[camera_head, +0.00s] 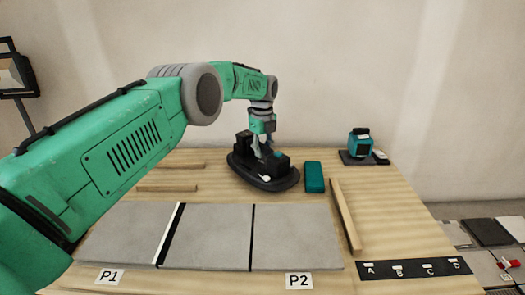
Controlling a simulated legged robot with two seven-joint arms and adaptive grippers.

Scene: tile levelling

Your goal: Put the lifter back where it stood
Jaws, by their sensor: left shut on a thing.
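The lifter (278,184) is a black oval base with raised black blocks on top. It is at the back middle of the wooden table (395,222), behind the grey tiles. My left gripper (263,153) points down from above and is shut on the lifter between its raised blocks. The fingertips are partly hidden by the blocks. The lifter looks level and at or very near the table surface; I cannot tell if it touches. My right gripper is not in view.
Grey tiles (220,238) lie in front, with labels P1 (110,276) and P2 (299,281). A teal block (314,177) stands close right of the lifter. Wooden strips lie left and right (346,214). A teal device (360,145) stands back right; a black lettered strip (414,269) lies front right.

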